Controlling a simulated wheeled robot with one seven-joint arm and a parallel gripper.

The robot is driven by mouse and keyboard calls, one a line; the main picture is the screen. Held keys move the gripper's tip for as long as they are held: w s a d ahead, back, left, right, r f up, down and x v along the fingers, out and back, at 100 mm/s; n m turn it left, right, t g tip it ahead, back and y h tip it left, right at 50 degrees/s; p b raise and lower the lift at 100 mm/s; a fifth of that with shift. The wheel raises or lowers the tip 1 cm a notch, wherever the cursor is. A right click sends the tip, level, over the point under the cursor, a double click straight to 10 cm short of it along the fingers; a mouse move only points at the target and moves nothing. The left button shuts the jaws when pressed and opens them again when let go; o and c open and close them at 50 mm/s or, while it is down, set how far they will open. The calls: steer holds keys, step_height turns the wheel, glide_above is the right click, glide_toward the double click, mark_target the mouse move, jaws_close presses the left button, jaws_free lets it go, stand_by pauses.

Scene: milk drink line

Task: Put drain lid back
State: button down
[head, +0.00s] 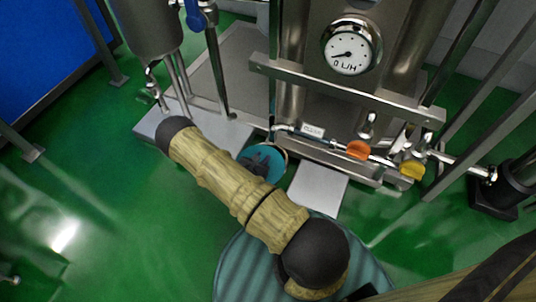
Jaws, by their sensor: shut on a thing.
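My gripper (262,163) is a dark shape against a teal round part, low in front of the steel machine and partly behind my tan arm. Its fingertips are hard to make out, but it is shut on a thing. A thin pale curved rim (286,161) shows at its right side and looks like the edge of the round drain lid. The rest of that round thing is hidden under my gripper and arm. I cannot tell whether it touches the floor. The drain opening cannot be made out.
The steel machine with a gauge (351,47) stands behind, with an orange valve handle (358,150) and a yellow one (412,170) low in front. A pale plate (318,188) lies right of my gripper. Green floor (90,220) is clear at left.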

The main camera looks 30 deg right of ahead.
mark_target(268, 151)
steer(key=w+d, duration=0.1)
steer(key=d, duration=0.1)
steer(key=w+d+b, duration=0.1)
steer(key=w, duration=0.1)
steer(key=shift+d, duration=0.4)
steer(key=shift+w+d+b, duration=0.15)
steer(key=shift+d+b, duration=0.05)
steer(key=shift+b, duration=0.2)
steer(key=shift+w+d+f+b, duration=0.1)
steer(key=shift+w+d+b, duration=0.25)
steer(key=shift+d, duration=0.15)
step_height(268, 151, down, 3)
steer(key=shift+a+r+b, duration=0.1)
steer(key=shift+r+b, duration=0.1)
steer(key=shift+b, duration=0.9)
steer(key=shift+f+b, duration=0.35)
steer(key=shift+f, duration=0.05)
steer(key=shift+f, duration=0.55)
steer(key=c, duration=1.1)
jaws_free()
